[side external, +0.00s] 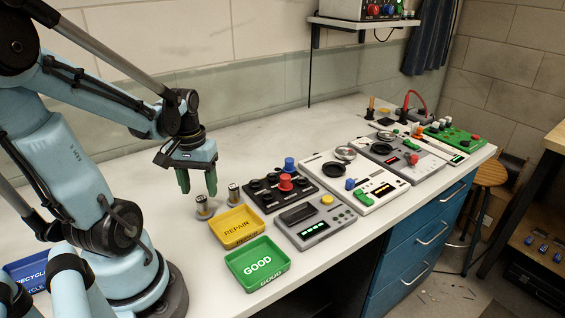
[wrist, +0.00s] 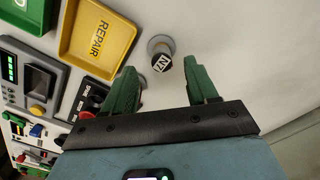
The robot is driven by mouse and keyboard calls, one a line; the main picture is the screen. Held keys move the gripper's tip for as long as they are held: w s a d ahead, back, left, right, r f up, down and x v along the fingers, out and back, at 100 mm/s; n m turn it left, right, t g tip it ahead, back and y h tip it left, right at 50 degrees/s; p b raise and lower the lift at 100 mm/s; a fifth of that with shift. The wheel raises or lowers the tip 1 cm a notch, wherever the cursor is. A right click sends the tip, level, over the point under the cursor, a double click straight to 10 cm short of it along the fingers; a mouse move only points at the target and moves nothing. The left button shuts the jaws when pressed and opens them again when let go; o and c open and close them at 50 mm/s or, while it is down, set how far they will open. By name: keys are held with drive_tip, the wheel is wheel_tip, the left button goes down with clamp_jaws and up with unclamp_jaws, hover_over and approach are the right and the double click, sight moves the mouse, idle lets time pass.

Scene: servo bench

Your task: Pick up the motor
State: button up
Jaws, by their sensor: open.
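A small metal motor (wrist: 160,62) with a dark top label shows in the wrist view, ahead of the gap between my fingertips. In the side view two small cylindrical motors stand on round grey bases on the bench: one motor (side external: 202,204) just below my fingers, another motor (side external: 234,192) to its right. My gripper (side external: 198,190) has green fingers pointing down, apart and empty, above the bench. In the wrist view my gripper (wrist: 160,74) frames one motor; the left finger may hide the other.
A yellow REPAIR tray (side external: 237,241) and a green GOOD tray (side external: 257,278) lie right of the motors. A blue RECYCLE tray (side external: 27,271) is at the far left. Control panels (side external: 318,226) line the bench to the right. The bench behind is clear.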

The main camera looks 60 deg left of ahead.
sight(201, 198)
drive_tip(key=shift+a+f, duration=0.15)
drive_tip(key=shift+f, duration=2.45)
drive_tip(key=shift+c, duration=0.5)
clamp_jaws()
drive_tip(key=shift+r, duration=0.15)
